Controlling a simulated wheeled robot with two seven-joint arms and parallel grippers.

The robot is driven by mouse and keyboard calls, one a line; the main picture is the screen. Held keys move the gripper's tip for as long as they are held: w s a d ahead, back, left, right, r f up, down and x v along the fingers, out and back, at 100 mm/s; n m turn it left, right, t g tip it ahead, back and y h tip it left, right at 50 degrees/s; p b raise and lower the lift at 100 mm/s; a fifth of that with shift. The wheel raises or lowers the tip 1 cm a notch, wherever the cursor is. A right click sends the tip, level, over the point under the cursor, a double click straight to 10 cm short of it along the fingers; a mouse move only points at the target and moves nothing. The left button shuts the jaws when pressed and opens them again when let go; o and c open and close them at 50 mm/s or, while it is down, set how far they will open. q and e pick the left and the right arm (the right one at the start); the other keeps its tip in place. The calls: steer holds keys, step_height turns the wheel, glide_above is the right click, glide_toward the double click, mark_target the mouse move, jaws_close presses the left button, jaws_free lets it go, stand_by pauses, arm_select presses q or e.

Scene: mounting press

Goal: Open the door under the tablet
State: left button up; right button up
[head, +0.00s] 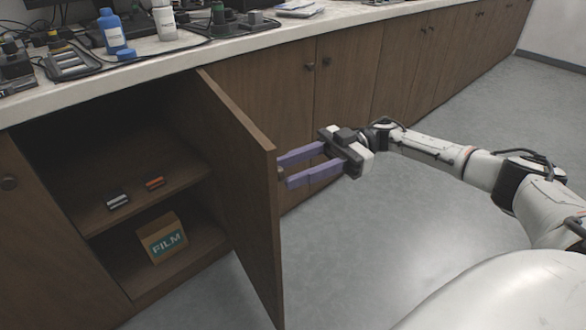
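A brown wooden cabinet door (243,170) stands swung wide open, out from the counter front. The cabinet behind it shows a shelf (150,190) and a lower floor. My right gripper (284,173) is at the door's free edge, with its two purple fingers pointing left and spread apart. A small part of what may be the door's knob shows between the fingertips; whether they touch it I cannot tell. I cannot clearly pick out a tablet among the dark items on the counter. My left gripper is not in view.
Two small items (117,199) lie on the shelf, and a box marked FILM (162,238) stands below. Bottles (112,32) and trays crowd the counter (200,55). Closed doors (345,70) continue to the right. The grey floor (370,230) is clear.

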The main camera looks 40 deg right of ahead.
steer(key=shift+d, duration=0.1)
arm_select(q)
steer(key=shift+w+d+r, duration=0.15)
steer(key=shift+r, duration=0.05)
arm_select(e)
steer(key=s+d, duration=0.1)
steer(key=d, duration=0.9)
steer(key=shift+s, duration=0.1)
